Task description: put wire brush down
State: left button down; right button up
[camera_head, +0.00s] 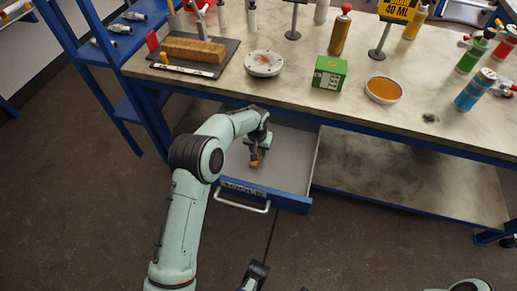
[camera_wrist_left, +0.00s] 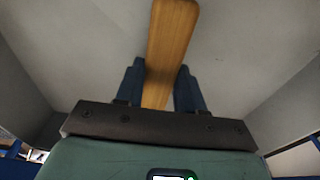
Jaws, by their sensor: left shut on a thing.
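My left gripper (camera_head: 258,150) reaches down into the open drawer (camera_head: 295,158) under the workbench. It is shut on the wire brush, whose wooden part (camera_head: 257,159) shows below the fingers in the head view. In the left wrist view the brush's long wooden handle (camera_wrist_left: 171,45) lies between the two blue fingers (camera_wrist_left: 158,88), with the drawer's pale floor and side walls around it. The bristles are hidden. I cannot tell whether the brush touches the drawer floor.
The workbench top (camera_head: 300,88) above holds a wooden block (camera_head: 194,50) on a dark board, a white round dish (camera_head: 263,64), a green box (camera_head: 329,73), an orange-filled dish (camera_head: 383,89) and several bottles. A blue shelf rack (camera_head: 75,45) stands left. The drawer is otherwise bare where visible.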

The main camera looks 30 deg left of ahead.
pick_arm(q)
jog(key=c, duration=0.7)
grip_release()
pick_arm(e)
jog(key=shift+w, duration=0.1)
pick_arm(q)
jog(key=shift+r, duration=0.2)
notch_tip(320, 180, up, 12)
jog(key=s+p, duration=0.1)
jog(key=p, duration=0.1)
jog(key=shift+s+d+f, duration=0.15)
jog(key=shift+s+d, duration=0.05)
jog(key=shift+s, duration=0.05)
pick_arm(e)
jog(key=shift+g, duration=0.6)
jog(key=shift+s+a+r, duration=0.3)
jog(key=shift+s+r, duration=0.4)
jog(key=shift+s, duration=0.1)
jog(key=shift+s+a+r, duration=0.3)
jog(key=shift+s+r, duration=0.35)
jog(key=shift+s, duration=0.15)
